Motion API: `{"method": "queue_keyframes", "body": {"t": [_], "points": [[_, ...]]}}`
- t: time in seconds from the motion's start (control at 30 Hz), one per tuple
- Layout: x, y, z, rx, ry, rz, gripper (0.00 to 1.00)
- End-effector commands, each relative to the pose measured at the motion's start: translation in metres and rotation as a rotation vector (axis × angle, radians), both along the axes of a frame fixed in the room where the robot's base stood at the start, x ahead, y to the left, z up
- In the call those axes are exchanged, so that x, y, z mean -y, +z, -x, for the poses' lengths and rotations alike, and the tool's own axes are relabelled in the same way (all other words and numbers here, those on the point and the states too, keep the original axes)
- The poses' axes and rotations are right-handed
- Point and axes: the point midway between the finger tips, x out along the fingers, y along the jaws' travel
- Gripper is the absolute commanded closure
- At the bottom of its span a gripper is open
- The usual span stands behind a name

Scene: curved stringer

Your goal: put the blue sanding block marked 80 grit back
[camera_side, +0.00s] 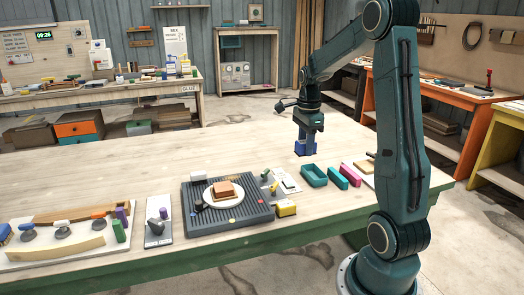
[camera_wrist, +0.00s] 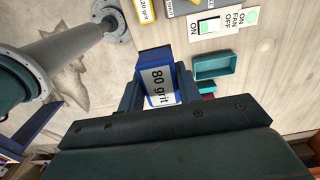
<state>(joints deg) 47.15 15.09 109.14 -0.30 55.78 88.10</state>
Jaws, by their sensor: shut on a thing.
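The blue sanding block (camera_side: 306,148) is in my gripper (camera_side: 308,143), over the right part of the bench. In the wrist view its pale label reads "80 grit" on the block (camera_wrist: 158,84), which sits between the two fingers of my gripper (camera_wrist: 156,98). The gripper is shut on it. I cannot tell how far the block is above the bench top. An open teal tray (camera_side: 313,176) lies in front of the gripper and looks empty; the tray (camera_wrist: 216,66) also shows in the wrist view, to the right of the block.
Teal (camera_side: 338,177) and pink (camera_side: 351,175) pieces lie right of the tray. A grey slotted unit (camera_side: 245,218) carries a white disc and brown block (camera_side: 222,189). A yellow block (camera_side: 286,208) and switch panel (camera_wrist: 208,26) are close by. The bench's back left is clear.

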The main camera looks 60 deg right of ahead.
Motion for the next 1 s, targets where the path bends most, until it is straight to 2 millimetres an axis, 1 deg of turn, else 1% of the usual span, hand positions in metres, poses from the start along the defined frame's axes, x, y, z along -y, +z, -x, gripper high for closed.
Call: {"method": "queue_keyframes", "body": {"t": [0.03,0.1,0.2,0.43,0.57,0.67,0.77,1.0], "points": [[0.001,0.001,0.010,0.001,-0.003,0.001,0.87],[0.001,0.001,0.019,0.001,-0.002,0.001,0.87],[0.000,0.001,0.027,0.000,0.000,0.000,0.87],[0.000,0.000,0.030,0.000,0.001,-0.001,0.87],[0.000,-0.007,0.029,0.000,0.001,-0.001,0.87],[0.000,-0.019,0.029,-0.001,0.001,-0.003,0.87],[0.000,-0.036,0.030,-0.003,0.001,-0.004,0.87],[0.000,-0.082,0.030,-0.003,0.001,-0.004,0.87]]}}
